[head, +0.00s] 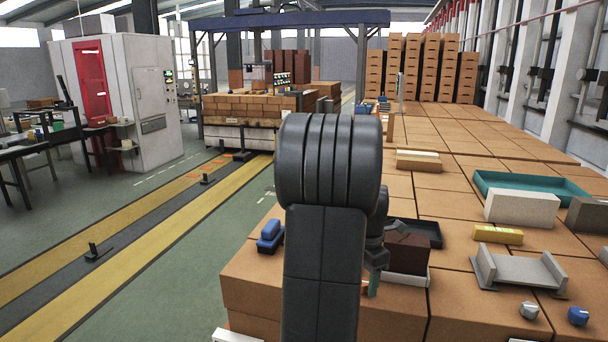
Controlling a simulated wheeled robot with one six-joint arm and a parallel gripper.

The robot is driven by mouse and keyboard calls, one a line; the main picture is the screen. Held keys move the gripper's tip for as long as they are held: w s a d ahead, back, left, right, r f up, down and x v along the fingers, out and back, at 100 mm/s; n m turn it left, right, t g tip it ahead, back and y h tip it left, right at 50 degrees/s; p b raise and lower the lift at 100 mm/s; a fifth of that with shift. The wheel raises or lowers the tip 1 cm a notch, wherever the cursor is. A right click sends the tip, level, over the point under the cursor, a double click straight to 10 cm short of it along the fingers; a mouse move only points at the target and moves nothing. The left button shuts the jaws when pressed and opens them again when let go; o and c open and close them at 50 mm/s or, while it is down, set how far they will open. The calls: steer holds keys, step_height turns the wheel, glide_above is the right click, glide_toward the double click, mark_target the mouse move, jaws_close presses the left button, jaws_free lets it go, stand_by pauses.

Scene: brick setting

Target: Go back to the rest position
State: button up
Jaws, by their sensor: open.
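My gripper (375,266) shows only in part in the head view, low and just right of my dark arm, which hides much of it. It is open. It is beside a dark red-brown brick (408,252), which rests on a white base (406,281). I cannot tell whether the gripper touches the brick. A small green piece (374,287) shows just below the gripper.
The worktop of brown blocks (450,213) holds a black tray (428,226), a teal tray (486,180), a white block (522,208), a yellow block (498,235), a grey cradle (520,270) and blue pieces (271,235). Open floor (165,262) lies left.

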step_height(320, 180, up, 14)
steer(key=b, duration=0.1)
step_height(320, 180, down, 14)
steer(key=shift+p, duration=0.55)
steer(key=shift+w+m, duration=0.1)
steer(key=shift+m, duration=0.2)
steer(key=m, duration=0.4)
steer(key=shift+m+b, duration=0.3)
steer(key=shift+m, duration=0.1)
steer(key=m, duration=0.5)
steer(key=shift+b, duration=0.3)
steer(key=m+b, duration=0.1)
steer(key=m, duration=0.4)
steer(key=shift+m, duration=0.4)
steer(key=m+b, duration=0.1)
steer(key=m, duration=0.4)
steer(key=shift+m, duration=0.3)
